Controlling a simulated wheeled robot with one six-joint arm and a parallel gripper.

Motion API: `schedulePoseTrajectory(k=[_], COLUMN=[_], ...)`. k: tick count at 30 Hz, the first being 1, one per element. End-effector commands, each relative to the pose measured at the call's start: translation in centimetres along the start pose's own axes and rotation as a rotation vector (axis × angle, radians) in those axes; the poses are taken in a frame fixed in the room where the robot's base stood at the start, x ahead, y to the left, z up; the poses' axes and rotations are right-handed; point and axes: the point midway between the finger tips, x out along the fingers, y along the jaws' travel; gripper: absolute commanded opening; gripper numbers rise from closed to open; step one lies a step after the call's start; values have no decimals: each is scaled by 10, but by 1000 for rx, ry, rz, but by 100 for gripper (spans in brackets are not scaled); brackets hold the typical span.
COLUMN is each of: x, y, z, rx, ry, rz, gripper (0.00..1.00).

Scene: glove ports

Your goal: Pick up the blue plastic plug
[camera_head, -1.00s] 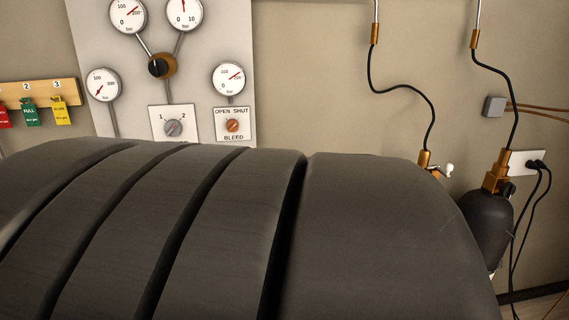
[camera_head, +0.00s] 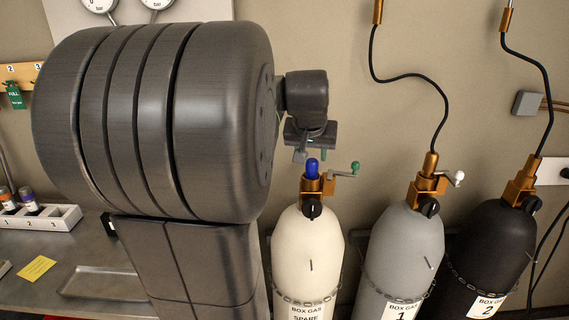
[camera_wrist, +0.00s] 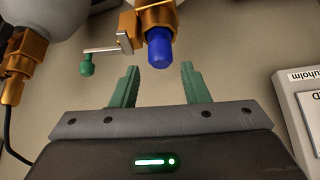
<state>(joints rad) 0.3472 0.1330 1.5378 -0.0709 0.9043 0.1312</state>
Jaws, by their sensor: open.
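The blue plastic plug (camera_head: 312,167) sits in the brass valve (camera_head: 318,185) on top of the cream spare gas cylinder (camera_head: 307,250). In the wrist view the plug (camera_wrist: 160,48) points toward my gripper, just beyond and between the fingertips. My gripper (camera_wrist: 158,70) is open and empty, with two green fingers apart. In the head view my gripper (camera_head: 313,152) is just above the plug, partly hidden by its own body. I see no clear contact with the plug.
A crank handle with a green knob (camera_head: 354,167) sticks out to the right of the valve; it also shows in the wrist view (camera_wrist: 87,66). A grey cylinder (camera_head: 392,250) and a black cylinder (camera_head: 490,250) stand to the right, with hoses. A white vial rack (camera_head: 60,222) and metal tray (camera_head: 105,283) lie left.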

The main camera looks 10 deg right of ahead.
Motion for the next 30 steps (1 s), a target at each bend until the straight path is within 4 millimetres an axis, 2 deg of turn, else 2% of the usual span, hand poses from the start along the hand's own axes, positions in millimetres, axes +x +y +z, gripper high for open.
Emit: schedulePoseTrajectory(k=[3, 8, 18, 27, 30], x=[13, 22, 64, 69, 69], y=[0, 0, 0, 0, 0], z=[0, -1, -5, -5, -5], rx=[0, 0, -1, -1, -1], ry=[-1, -1, -1, 1, 1], rz=[0, 0, 0, 0, 0], gripper=[41, 41, 41, 41, 24])
